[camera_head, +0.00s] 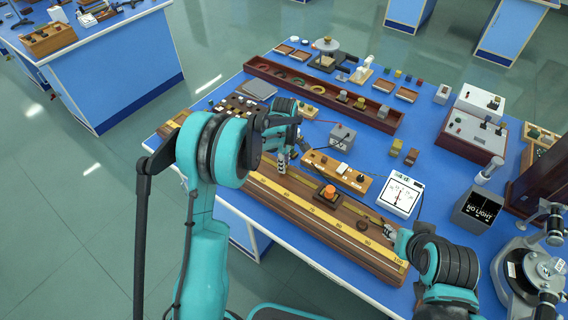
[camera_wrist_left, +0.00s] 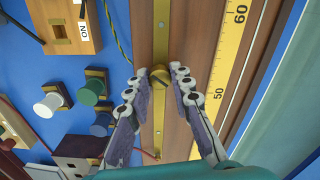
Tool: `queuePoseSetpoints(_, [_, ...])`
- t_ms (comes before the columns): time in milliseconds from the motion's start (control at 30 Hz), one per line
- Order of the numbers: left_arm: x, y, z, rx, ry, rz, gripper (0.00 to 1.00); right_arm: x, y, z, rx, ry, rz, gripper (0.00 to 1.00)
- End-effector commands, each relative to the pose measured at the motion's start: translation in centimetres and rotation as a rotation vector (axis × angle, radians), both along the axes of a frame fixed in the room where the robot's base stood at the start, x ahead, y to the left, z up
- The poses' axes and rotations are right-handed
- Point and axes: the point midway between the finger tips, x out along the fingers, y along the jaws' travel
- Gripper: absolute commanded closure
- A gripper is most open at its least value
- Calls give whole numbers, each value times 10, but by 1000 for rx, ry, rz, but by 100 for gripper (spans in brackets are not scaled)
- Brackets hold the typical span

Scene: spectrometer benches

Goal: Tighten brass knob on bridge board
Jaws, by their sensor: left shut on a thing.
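The bridge board is a long wooden board (camera_head: 345,232) with a yellow scale, on the blue bench. In the left wrist view the board (camera_wrist_left: 189,20) runs top to bottom, with a brass strip (camera_wrist_left: 158,32) along it. The round brass knob (camera_wrist_left: 159,75) sits on that strip, between my left gripper's (camera_wrist_left: 160,84) fingertips, which are shut on it. In the head view my left gripper (camera_head: 281,162) points down at the board's far-left part and hides the knob. My right gripper (camera_head: 399,240) is near the board's right end; its fingers are too small to read.
A block with an orange knob (camera_head: 329,192) stands on the board. Behind it are a wooden key strip (camera_head: 338,171), a grey box (camera_head: 342,136) and a white meter (camera_head: 401,195). A dark box (camera_head: 476,210) stands at right. Terminals (camera_wrist_left: 50,103) lie beside the board.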

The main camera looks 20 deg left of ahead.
Motion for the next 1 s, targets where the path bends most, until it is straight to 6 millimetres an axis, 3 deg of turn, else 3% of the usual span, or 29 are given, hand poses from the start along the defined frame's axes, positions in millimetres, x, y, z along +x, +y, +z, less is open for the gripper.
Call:
queuePoseSetpoints(267, [0,0,0,0,0,-147,100,0,0,-3,0,0,0,60])
queuePoseSetpoints(1000, [0,0,0,0,0,-840,100,0,0,-10,0,0,0,60])
